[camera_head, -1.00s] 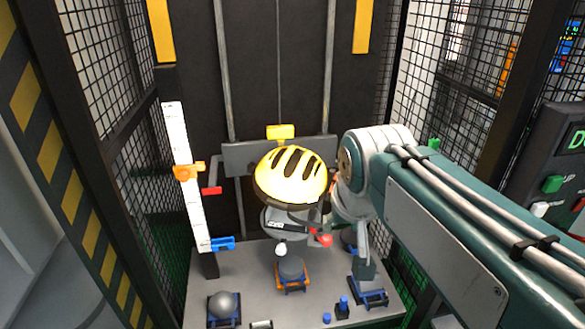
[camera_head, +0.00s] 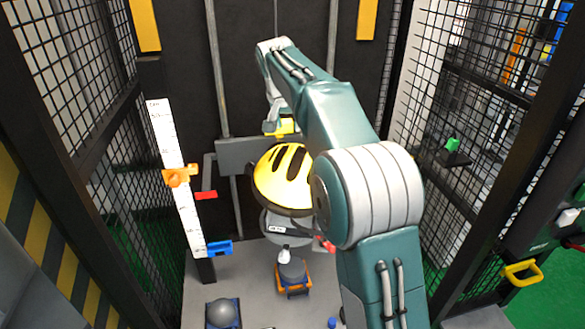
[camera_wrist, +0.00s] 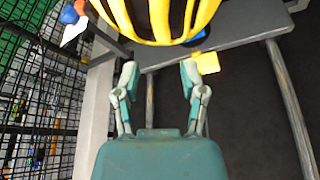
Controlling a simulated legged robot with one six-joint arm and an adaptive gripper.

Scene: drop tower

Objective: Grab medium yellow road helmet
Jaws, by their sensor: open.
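The yellow road helmet (camera_head: 284,178), with dark vent slots and a dark lower rim, sits on the grey drop carriage in front of the black back panel. My arm hides its right side in the head view. In the wrist view the helmet (camera_wrist: 158,18) fills the top edge, cut off by the frame. My gripper (camera_wrist: 158,72) is open and empty, its two green fingers apart and pointing toward the helmet without visible contact. In the head view, my wrist reaches down behind and above the helmet, beside a yellow block (camera_head: 285,127); the fingers are not clear there.
A white scale (camera_head: 168,130) with an orange clamp (camera_head: 180,177) and a blue clamp (camera_head: 219,247) stands at left. Mesh walls (camera_head: 70,60) enclose both sides. A grey ball (camera_head: 221,312) and an orange-framed stand (camera_head: 292,274) are on the base below.

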